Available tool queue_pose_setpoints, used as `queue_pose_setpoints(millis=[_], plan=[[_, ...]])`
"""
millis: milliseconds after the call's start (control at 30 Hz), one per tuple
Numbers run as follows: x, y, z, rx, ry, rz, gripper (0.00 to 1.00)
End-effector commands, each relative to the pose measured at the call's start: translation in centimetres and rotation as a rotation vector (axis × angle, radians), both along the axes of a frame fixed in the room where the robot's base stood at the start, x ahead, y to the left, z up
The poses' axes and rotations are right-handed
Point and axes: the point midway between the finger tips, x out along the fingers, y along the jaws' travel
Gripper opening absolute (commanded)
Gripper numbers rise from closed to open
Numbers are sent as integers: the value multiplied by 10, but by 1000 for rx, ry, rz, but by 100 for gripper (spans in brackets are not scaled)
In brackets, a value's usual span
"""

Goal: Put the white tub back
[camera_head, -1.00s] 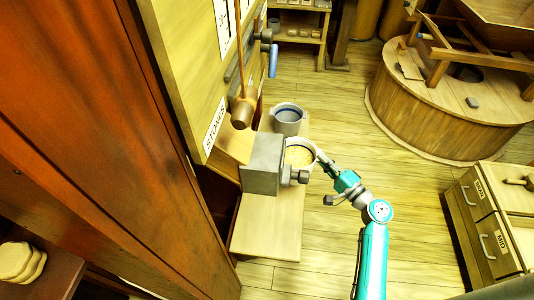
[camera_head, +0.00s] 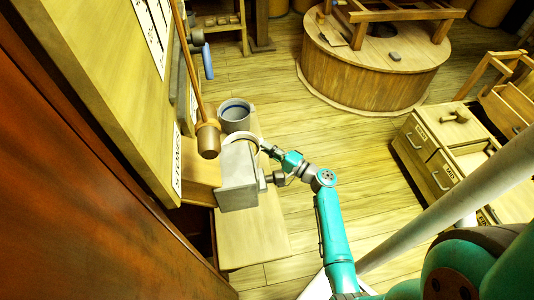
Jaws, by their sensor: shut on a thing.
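The white tub (camera_head: 245,137) shows as a pale curved rim behind a grey metal block (camera_head: 237,180), above a wooden bench. The block hides most of the tub and its contents. My gripper (camera_head: 264,147) comes in from the right and is shut on the tub's right side. The fingertips are small and partly hidden. I cannot tell whether the tub touches the bench.
A grey tub with a dark inside (camera_head: 235,118) stands close behind the white tub. The wooden bench (camera_head: 255,235) has bare room in front. A wooden mallet-like head (camera_head: 208,140) hangs left. A drawer cabinet (camera_head: 432,160) and round millstone casing (camera_head: 365,75) stand right.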

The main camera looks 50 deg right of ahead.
Motion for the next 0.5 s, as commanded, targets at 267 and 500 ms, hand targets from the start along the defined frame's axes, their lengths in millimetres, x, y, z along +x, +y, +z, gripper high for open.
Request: queue_pose_setpoints(millis=[267,500], plan=[[1,-1,-27,0,-2,0,0],[0,0,-28,-1,-2,0,0]])
